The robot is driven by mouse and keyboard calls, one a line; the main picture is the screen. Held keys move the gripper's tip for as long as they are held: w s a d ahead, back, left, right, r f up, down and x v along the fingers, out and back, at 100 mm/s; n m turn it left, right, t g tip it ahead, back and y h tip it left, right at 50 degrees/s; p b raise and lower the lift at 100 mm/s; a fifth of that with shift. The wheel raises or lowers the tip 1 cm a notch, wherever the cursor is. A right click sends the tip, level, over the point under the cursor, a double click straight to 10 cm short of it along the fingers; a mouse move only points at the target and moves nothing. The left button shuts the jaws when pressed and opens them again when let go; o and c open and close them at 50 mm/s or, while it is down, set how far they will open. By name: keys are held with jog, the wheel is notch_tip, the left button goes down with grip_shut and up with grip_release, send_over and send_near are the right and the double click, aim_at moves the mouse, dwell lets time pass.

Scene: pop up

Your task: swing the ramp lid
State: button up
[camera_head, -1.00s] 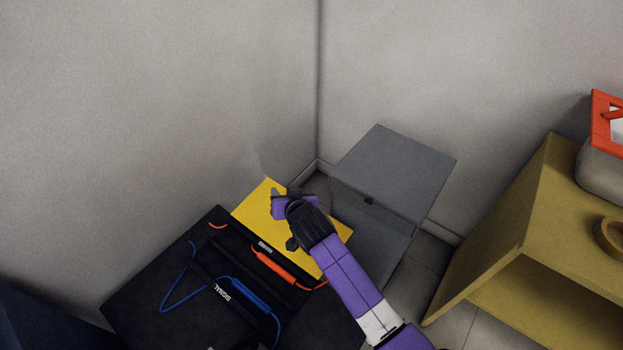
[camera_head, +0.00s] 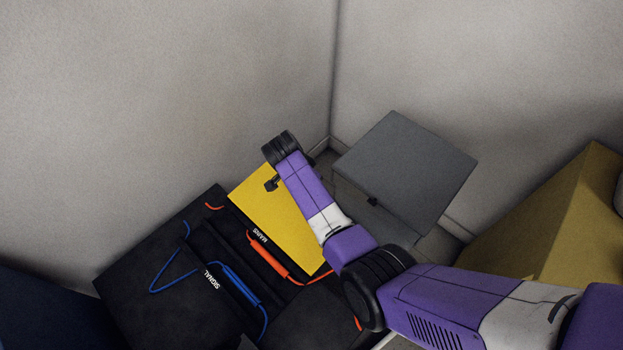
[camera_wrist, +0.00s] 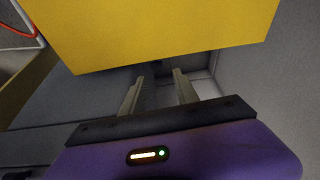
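The flat yellow panel (camera_head: 262,205), which I take as the ramp lid, lies between a black area and a grey box in the head view. My arm crosses over its right side and hides part of it. In the wrist view the yellow panel (camera_wrist: 150,30) fills the top, with its edge just beyond my gripper (camera_wrist: 160,88). The two fingers are apart with nothing between them. The fingertips are close to the panel's edge; I cannot tell if they touch it.
A grey box (camera_head: 405,165) with a dark catch stands right of the panel. A mustard shelf (camera_head: 555,215) stands at right. Two grey walls meet behind in a corner.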

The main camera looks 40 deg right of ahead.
jog(key=shift+s+m, duration=0.3)
jog(key=shift+f, duration=0.1)
jog(key=b+x, duration=0.7)
jog(key=x, duration=0.1)
jog(key=shift+b, duration=0.35)
jog(key=shift+c, duration=0.8)
grip_shut()
jog(key=shift+r+p, duration=0.3)
jog(key=shift+r, duration=0.05)
